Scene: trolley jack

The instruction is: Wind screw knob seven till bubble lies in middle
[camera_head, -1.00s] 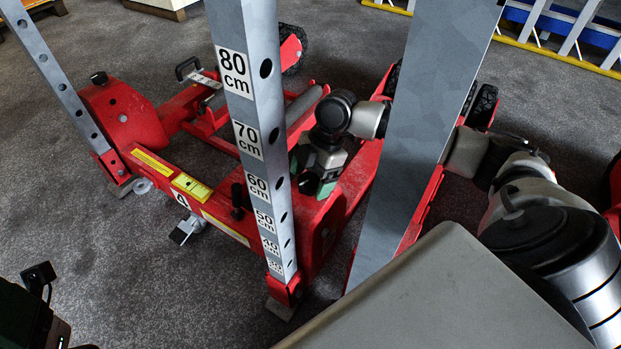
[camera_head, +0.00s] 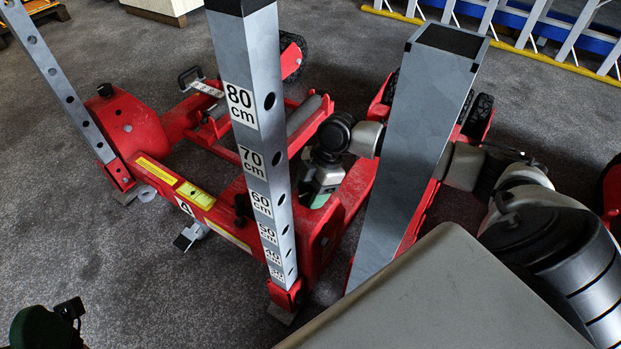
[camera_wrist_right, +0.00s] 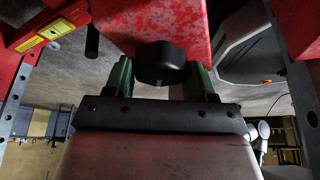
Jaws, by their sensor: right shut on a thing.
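My right gripper (camera_head: 319,192) is low behind the front grey post in the head view, at the red beam of the jack. In the right wrist view its green fingers stand on both sides of a round black knob (camera_wrist_right: 160,63) and are shut on it. The knob shows a small pale mark; I cannot read a number. A yellow block (camera_head: 195,195) sits on the red crossbar and also shows in the right wrist view (camera_wrist_right: 54,29). It looks like a level; its bubble is too small to make out.
A grey post with height labels (camera_head: 258,150) and a plain grey post (camera_head: 415,150) stand close around my right arm. Another black knob (camera_head: 242,205) stands on the crossbar. A dark green shape (camera_head: 42,328) is at the lower left corner.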

